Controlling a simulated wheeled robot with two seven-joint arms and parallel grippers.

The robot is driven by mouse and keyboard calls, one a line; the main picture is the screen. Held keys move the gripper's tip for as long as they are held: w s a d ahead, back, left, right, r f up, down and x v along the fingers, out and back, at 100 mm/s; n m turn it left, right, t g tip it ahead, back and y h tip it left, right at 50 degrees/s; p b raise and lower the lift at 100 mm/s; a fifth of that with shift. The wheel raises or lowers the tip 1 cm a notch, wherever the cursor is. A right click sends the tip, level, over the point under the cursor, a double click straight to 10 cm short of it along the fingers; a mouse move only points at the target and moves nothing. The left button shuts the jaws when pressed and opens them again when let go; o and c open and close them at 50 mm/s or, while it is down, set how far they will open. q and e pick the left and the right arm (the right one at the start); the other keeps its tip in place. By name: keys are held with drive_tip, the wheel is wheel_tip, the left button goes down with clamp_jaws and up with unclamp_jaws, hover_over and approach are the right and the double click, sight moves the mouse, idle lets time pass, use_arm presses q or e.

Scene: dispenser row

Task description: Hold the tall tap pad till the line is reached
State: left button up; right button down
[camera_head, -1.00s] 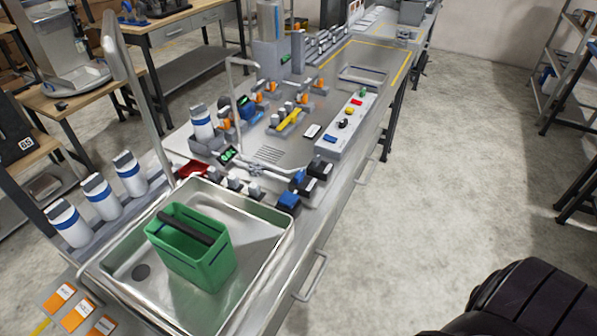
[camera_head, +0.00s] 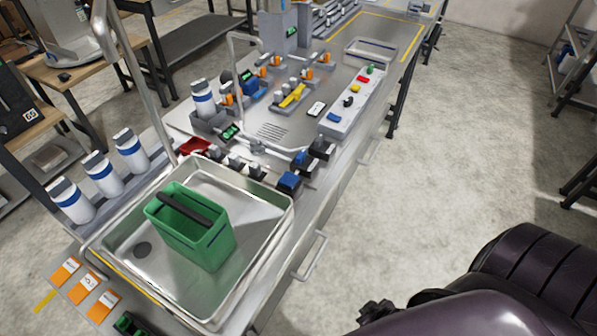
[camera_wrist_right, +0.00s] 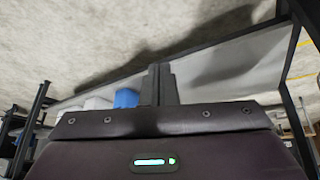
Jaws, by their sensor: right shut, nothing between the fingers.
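The tall tap (camera_head: 128,85) rises behind the steel sink basin (camera_head: 283,215) at left. A green container (camera_head: 190,235) with a dark handle stands in the basin; its inside is mostly hidden, so I cannot tell its level or line. A blue-topped block (camera_head: 289,182) sits by the basin's right corner. Orange labelled plates (camera_head: 85,283) lie at the front left; I cannot tell which piece is the tall tap's pad. My right gripper (camera_head: 374,312) is low over the floor at right, apart from the counter. Its fingers (camera_wrist_right: 162,85) are shut and empty. My left gripper is out of view.
White bottles with blue bands (camera_head: 98,172) stand left of the basin. A second tap (camera_head: 236,75) and a button panel (camera_head: 352,104) are farther along the counter. Drawer handles (camera_head: 310,258) stick out from its front. The floor (camera_head: 440,170) at right is clear.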

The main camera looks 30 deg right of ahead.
drive_tip(key=w+d+r+t+p, duration=0.1)
drive_tip(key=w+d+r+t, duration=0.1)
drive_tip(key=w+r, duration=0.45)
drive_tip(key=w+d+r+t+y, duration=0.1)
drive_tip(key=w+d+r+t, duration=0.15)
drive_tip(key=r, duration=0.65)
drive_tip(key=w+d+r+t+p, duration=0.1)
drive_tip(key=w+d+r, duration=0.2)
drive_tip(key=w+r, duration=0.35)
drive_tip(key=w+a+r+n+y, duration=0.1)
drive_tip(key=a+r+y, duration=0.1)
drive_tip(key=r, duration=0.6)
drive_tip(key=w+a+r+n+t+y+p, duration=0.1)
drive_tip(key=a+r+n+y, duration=0.1)
drive_tip(key=a+r, duration=0.3)
drive_tip(key=w+a+r+n+t+y, duration=0.1)
drive_tip(key=w+a+r+n+y, duration=0.1)
drive_tip(key=r, duration=1.1)
drive_tip(key=shift+a+y+p, duration=0.3)
drive_tip(key=shift+a+y, duration=0.3)
drive_tip(key=shift+a, duration=0.25)
drive_tip(key=shift+r, duration=0.1)
